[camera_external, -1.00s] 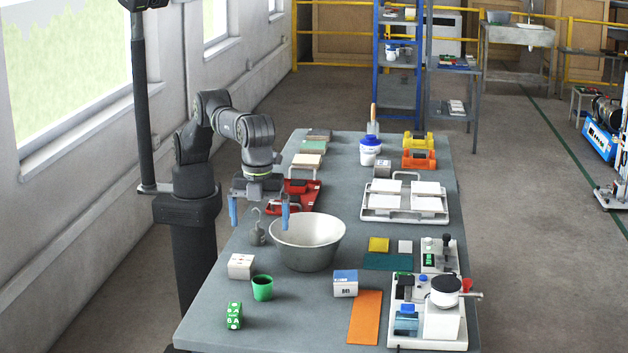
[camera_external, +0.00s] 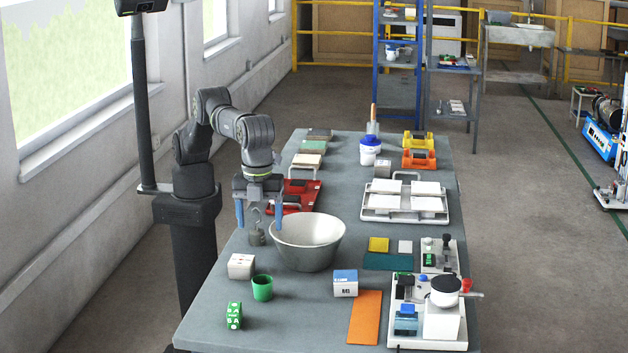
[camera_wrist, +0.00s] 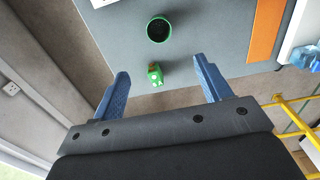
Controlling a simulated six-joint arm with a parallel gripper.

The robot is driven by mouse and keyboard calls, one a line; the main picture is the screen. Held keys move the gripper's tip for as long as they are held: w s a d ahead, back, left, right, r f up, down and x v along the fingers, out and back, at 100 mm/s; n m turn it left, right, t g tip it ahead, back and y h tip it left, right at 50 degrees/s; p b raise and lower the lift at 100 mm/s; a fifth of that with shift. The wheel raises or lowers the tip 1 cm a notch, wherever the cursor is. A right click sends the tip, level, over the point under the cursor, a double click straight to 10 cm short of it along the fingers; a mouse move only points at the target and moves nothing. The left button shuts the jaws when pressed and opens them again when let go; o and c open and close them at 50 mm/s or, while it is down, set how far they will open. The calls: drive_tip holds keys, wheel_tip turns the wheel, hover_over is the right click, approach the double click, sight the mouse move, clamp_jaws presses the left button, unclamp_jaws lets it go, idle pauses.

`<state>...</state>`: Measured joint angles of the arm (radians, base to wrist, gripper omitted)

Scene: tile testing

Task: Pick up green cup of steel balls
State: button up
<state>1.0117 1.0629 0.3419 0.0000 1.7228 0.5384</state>
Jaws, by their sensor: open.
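The green cup (camera_external: 262,288) stands upright on the grey table near its front left part. It also shows in the wrist view (camera_wrist: 159,30), where its inside looks dark and I cannot make out the balls. My gripper (camera_external: 259,221) is open and empty, with blue fingers pointing down. It is above and behind the cup, close to the metal bowl's left side. In the wrist view the fingers (camera_wrist: 162,75) are spread wide and the cup lies beyond their tips.
A green block (camera_external: 234,315) and a white box (camera_external: 241,266) flank the cup. The metal bowl (camera_external: 307,255) and a hooked weight (camera_external: 257,236) are near the gripper. A blue-white box (camera_external: 345,283) and orange plate (camera_external: 364,318) lie to the right.

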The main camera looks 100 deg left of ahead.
drive_tip(key=a+n+h, duration=0.1)
drive_tip(key=n, duration=0.1)
drive_tip(key=n+t+h, duration=0.2)
drive_tip(key=n+h, duration=0.1)
drive_tip(key=n, duration=0.1)
approach(266, 299)
drive_tip(key=shift+w+d+f, duration=0.1)
drive_tip(key=shift+w+f, duration=0.05)
drive_tip(key=shift+f, duration=0.75)
drive_tip(key=shift+x, duration=2.65)
drive_tip(key=shift+d, duration=0.1)
drive_tip(key=c, duration=1.1)
